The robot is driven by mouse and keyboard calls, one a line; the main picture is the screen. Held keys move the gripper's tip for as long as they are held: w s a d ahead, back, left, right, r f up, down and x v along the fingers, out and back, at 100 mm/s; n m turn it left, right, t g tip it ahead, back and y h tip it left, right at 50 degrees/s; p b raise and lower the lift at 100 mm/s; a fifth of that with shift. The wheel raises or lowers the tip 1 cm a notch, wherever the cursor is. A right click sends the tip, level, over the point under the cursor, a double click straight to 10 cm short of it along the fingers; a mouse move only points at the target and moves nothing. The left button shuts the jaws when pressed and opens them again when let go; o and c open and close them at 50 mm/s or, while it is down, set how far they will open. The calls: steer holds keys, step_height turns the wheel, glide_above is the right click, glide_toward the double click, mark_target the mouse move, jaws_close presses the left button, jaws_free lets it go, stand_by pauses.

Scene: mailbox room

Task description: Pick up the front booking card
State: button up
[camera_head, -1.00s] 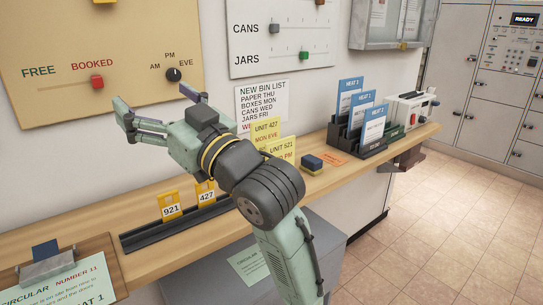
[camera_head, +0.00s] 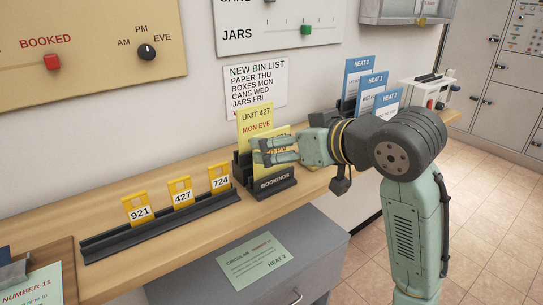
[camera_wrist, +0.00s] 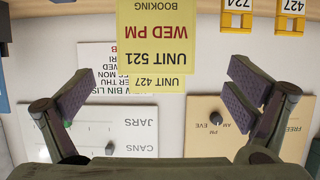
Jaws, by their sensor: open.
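The front booking card is yellow and reads UNIT 521 WED PM in the wrist view (camera_wrist: 156,38), where it appears upside down. In the head view the card (camera_head: 268,171) stands in the black BOOKINGS holder (camera_head: 274,186), partly hidden by my fingers. The UNIT 427 card (camera_head: 256,118) stands taller behind it and also shows in the wrist view (camera_wrist: 157,83). My gripper (camera_head: 264,151) is level in front of the front card. In the wrist view its fingers are wide apart (camera_wrist: 158,92), with the card centred between them and nothing held.
A black rail holds yellow number tags 921 (camera_head: 140,212), 427 (camera_head: 182,194) and 724 (camera_head: 220,180) left of the holder. Blue HEAT cards (camera_head: 359,80) stand in a rack to the right. The wall is close behind the shelf (camera_head: 112,209).

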steer(key=x, duration=0.2)
steer(key=p+x, duration=0.1)
steer(key=x, duration=0.2)
steer(key=shift+w+r, duration=0.1)
steer(key=shift+w, duration=0.35)
steer(key=shift+c, duration=0.3)
steer(key=c, duration=1)
steer(key=shift+r, duration=0.1)
